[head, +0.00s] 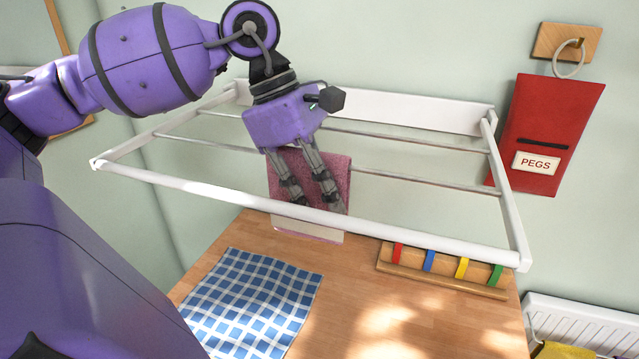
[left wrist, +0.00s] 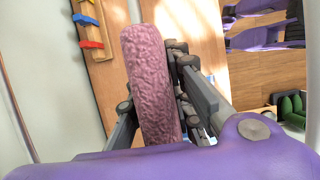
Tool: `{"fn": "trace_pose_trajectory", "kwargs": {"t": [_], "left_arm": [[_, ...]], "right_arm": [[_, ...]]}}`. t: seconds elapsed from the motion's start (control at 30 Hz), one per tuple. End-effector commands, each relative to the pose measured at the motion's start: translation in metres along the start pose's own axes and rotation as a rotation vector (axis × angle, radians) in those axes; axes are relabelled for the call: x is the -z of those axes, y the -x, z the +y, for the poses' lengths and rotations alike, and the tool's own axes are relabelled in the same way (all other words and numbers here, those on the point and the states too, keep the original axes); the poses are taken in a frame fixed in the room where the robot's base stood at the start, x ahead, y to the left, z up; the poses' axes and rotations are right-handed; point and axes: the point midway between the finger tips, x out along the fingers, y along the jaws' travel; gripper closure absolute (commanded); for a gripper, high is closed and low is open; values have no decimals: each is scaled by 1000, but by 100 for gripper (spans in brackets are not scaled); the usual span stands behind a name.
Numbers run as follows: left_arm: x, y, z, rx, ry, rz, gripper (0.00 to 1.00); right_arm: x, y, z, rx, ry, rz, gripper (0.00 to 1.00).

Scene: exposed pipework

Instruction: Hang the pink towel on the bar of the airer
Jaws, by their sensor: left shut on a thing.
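The pink towel (head: 338,178) is inside the outline of the white airer (head: 420,238), and its pale lower band shows below the front rail. My left gripper (head: 309,203) points down from above the airer and is shut on the towel. In the left wrist view the folded towel (left wrist: 155,85) stands between the two fingers (left wrist: 160,115). A thin metal bar (head: 420,178) of the airer passes at the towel's height. I cannot tell whether the towel touches it or lies over it. My right gripper is not in view.
Below is a wooden worktop with a blue checked cloth (head: 252,305) and a wooden rack with coloured pegs (head: 445,268). A red peg bag (head: 555,125) hangs on the wall at right. A white radiator (head: 575,322) is at lower right.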

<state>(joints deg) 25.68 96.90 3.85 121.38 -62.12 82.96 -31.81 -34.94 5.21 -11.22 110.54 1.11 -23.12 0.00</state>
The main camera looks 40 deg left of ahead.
Motion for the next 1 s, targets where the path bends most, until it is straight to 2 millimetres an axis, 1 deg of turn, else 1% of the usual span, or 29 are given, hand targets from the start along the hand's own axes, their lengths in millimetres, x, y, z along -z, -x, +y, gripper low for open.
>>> {"fn": "trace_pose_trajectory", "kwargs": {"t": [0.3, 0.33, 0.47, 0.5, 0.77, 0.83, 0.93, 1.0], "left_arm": [[0, -1, 0, 0, 0, 0, 100], [0, -1, 0, 0, 0, 0, 78], [0, -1, 0, 0, 0, 0, 61], [0, -1, 0, 0, 0, 0, 59], [1, -1, 0, 0, 0, 1, 59], [1, 2, 0, 0, 1, 1, 59], [1, 12, 1, -2, 2, 2, 59], [1, 24, 0, -2, 1, 1, 59]], "right_arm": [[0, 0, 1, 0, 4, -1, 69], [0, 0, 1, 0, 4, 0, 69], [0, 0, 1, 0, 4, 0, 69], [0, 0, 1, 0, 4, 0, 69], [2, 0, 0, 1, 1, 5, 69], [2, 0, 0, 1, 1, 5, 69], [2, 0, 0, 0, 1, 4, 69], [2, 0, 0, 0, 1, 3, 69]]}}
